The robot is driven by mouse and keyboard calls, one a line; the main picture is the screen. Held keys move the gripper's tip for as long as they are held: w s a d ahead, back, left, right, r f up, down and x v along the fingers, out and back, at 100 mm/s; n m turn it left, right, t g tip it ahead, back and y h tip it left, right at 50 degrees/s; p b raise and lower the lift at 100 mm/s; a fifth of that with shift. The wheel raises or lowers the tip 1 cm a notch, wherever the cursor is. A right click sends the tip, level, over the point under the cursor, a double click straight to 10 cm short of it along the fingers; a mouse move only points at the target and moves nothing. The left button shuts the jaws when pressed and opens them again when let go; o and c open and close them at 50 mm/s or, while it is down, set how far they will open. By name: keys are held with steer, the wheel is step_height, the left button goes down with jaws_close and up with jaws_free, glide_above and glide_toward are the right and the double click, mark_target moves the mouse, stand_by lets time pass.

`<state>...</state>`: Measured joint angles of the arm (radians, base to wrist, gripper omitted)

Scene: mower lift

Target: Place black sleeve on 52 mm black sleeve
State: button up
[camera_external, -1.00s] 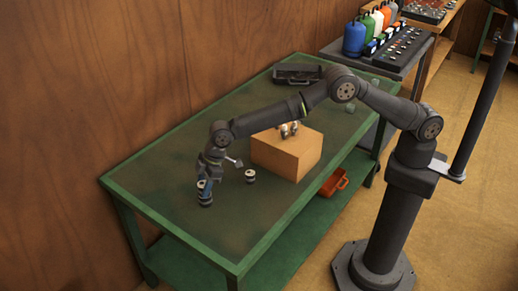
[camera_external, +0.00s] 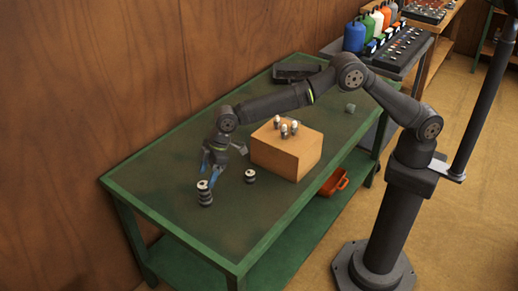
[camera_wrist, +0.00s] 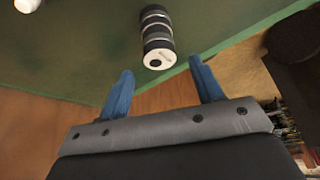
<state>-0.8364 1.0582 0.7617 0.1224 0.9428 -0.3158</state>
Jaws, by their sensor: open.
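A stack of black sleeves with pale bands and a white top (camera_external: 204,193) stands upright on the green table, near its left end. It also shows in the wrist view (camera_wrist: 156,38), just beyond my fingertips. My gripper (camera_external: 209,173) is open and empty, with its blue fingers above and behind the stack, apart from it. In the wrist view the fingers are spread wide with nothing between them. A shorter black piece with a white top (camera_external: 250,176) stands to the right of the stack. Which sleeve is the 52 mm one cannot be told.
A cardboard-coloured box (camera_external: 287,153) carries several small dark pieces with white tops (camera_external: 283,128). The table's front left area (camera_external: 226,236) is clear.

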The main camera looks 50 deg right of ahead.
mark_target(203, 185)
steer(key=v, duration=0.6)
steer(key=shift+r, duration=0.35)
steer(key=shift+s+d, duration=0.1)
steer(key=shift+d, duration=0.05)
steer(key=x, duration=1.1)
steer(key=shift+f, duration=0.4)
steer(key=shift+a, duration=0.25)
steer(key=shift+r, duration=1.85)
steer(key=shift+f, duration=0.1)
